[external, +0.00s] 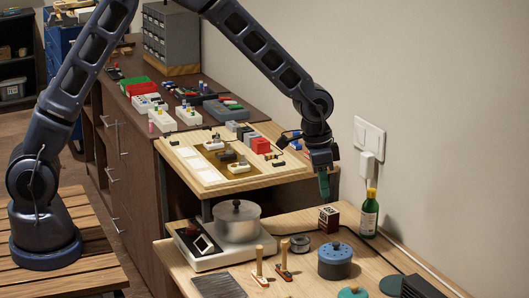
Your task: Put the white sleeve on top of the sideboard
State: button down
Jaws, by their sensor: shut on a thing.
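My gripper (323,178) hangs over the light wooden workbench, pointing down, near the wall. It is shut on a small dark green thing (324,189), mostly hidden by the fingers; I cannot tell its full shape. I cannot make out a white sleeve for certain. The sideboard (135,150) is the dark brown cabinet with metal handles at the left, behind the workbench. Its top carries several small boxes and parts. My gripper is to the right of the sideboard and apart from it.
On the workbench (300,222) stand a silver pot on a scale (238,222), a dark box (329,218), a green bottle (370,213) and a blue round tin (335,262). A raised wooden tray (210,187) with small parts lies between bench and sideboard. A grey drawer unit (171,35) stands at the back.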

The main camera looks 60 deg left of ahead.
notch_tip(320, 180, down, 17)
dwell(0.6)
jog(key=shift+f, duration=0.15)
jog(key=c, duration=1.5)
grip_release()
